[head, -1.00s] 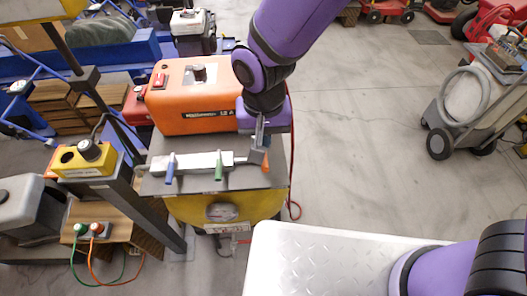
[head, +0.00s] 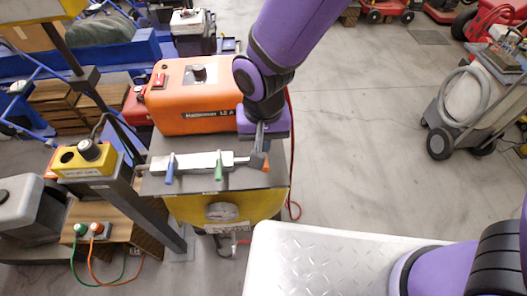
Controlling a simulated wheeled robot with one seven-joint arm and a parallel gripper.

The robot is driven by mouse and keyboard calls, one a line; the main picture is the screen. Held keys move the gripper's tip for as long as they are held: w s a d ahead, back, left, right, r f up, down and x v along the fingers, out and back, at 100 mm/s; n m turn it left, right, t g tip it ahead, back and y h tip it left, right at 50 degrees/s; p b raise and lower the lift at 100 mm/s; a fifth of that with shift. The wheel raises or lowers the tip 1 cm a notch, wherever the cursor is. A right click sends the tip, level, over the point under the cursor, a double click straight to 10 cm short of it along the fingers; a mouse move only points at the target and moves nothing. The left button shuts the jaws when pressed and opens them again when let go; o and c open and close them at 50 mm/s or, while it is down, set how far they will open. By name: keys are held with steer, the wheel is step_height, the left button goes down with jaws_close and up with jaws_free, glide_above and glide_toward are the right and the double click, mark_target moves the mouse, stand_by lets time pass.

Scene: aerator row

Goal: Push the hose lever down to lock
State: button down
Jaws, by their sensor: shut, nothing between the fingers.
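A pale valve bar (head: 195,161) lies on the dark top of the yellow-fronted unit. It carries a blue lever (head: 170,169), a green lever (head: 218,166) and, at its right end, an orange-tipped lever (head: 266,163). The blue and green levers point toward the front edge. My gripper (head: 258,147) is shut, pointing down just behind and beside the orange-tipped lever. Its fingers hide part of that end. I cannot tell whether they touch the lever, or which lever is the hose lever.
An orange machine (head: 190,97) stands just behind the bar. A red hose (head: 292,160) hangs along the unit's right side. A gauge (head: 221,211) is on the yellow front. A yellow control box (head: 84,159) on a dark post stands left.

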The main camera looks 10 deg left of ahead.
steer(key=shift+f, duration=1.15)
step_height(320, 180, up, 11)
steer(key=s, duration=0.2)
steer(key=shift+d, duration=0.25)
stand_by(0.6)
